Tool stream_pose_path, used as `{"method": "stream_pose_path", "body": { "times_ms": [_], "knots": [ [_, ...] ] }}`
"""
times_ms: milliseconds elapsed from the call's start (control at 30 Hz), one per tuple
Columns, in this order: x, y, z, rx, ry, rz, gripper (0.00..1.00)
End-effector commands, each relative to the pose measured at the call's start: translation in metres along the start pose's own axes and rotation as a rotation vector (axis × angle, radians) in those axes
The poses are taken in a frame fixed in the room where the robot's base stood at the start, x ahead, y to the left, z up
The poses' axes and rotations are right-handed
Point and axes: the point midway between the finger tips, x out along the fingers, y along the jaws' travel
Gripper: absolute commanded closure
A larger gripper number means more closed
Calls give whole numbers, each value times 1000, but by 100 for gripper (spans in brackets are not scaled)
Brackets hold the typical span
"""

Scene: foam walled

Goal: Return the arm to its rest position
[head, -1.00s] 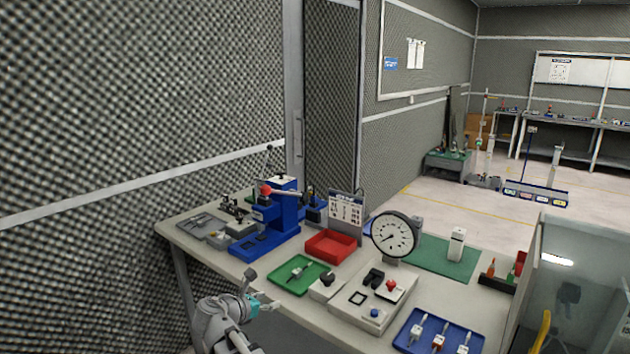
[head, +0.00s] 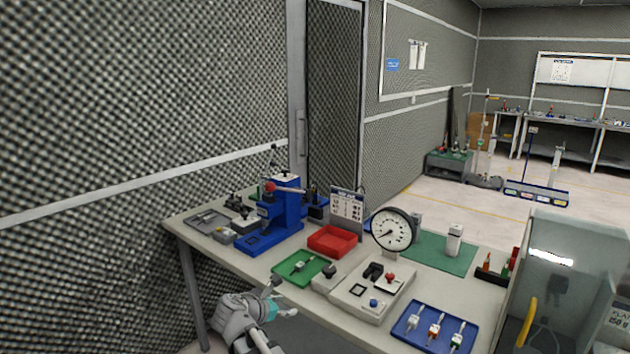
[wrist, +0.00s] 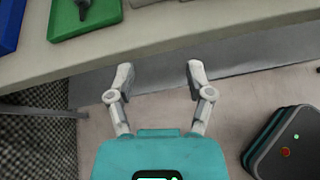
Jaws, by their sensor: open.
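My gripper (head: 284,300) is low at the near edge of the workbench, in front of the green tray. In the wrist view my gripper (wrist: 158,72) shows two grey fingers spread apart with nothing between them. Its fingers point toward the front edge of the bench (wrist: 200,37), with floor visible below. My grey arm (head: 245,322) is folded at the bottom of the head view, beside the bench.
The workbench (head: 262,271) carries a green tray (head: 290,270), a red tray (head: 330,241), a blue press (head: 285,210), a dial gauge (head: 393,230) and a blue tray (head: 410,333). A dark box (wrist: 285,145) stands at right in the wrist view. A clear cabinet (head: 560,290) stands at right.

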Motion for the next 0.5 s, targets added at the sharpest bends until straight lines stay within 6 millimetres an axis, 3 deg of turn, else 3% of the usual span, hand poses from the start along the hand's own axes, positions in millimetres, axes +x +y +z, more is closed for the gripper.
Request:
{"method": "stream_pose_path", "body": {
  "times_ms": [267, 500],
  "knots": [
    [26, -44, 13, 237, 101, -100, 33],
    [54, -108, 26, 612, 227, -282, 33]
  ]
}}
